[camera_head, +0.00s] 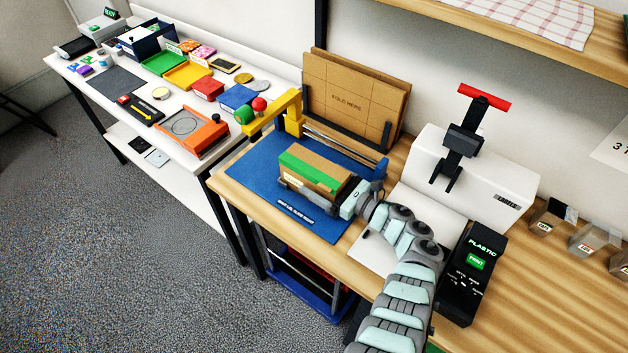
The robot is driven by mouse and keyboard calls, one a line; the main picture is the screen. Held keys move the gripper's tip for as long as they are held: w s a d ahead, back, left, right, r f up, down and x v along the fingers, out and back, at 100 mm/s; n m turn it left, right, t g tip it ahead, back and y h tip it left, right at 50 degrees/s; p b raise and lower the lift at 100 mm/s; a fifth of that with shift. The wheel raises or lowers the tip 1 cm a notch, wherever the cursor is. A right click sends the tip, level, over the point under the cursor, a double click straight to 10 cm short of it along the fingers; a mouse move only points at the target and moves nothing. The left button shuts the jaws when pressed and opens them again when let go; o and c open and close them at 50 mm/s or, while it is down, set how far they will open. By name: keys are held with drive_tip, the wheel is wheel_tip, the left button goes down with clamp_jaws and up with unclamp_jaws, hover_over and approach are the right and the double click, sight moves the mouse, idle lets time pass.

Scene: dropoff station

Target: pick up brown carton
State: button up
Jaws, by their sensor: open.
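The brown carton (325,167) with a green band on its top and side sits on the blue mat (252,166) on the wooden bench. My gripper (316,190) is at the carton's near right side, with one dark finger along its front lower edge. The other finger is hidden behind the carton. The jaws are open around or beside the carton; I cannot tell whether they touch it.
A yellow arch (290,112) stands at the mat's far left, with flat cardboard (345,100) behind. A white machine with a red handle (484,97) and a black terminal (471,272) stand to the right. The mat's front left is clear.

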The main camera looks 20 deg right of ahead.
drive_tip(key=shift+c, duration=0.4)
drive_tip(key=c, duration=1.5)
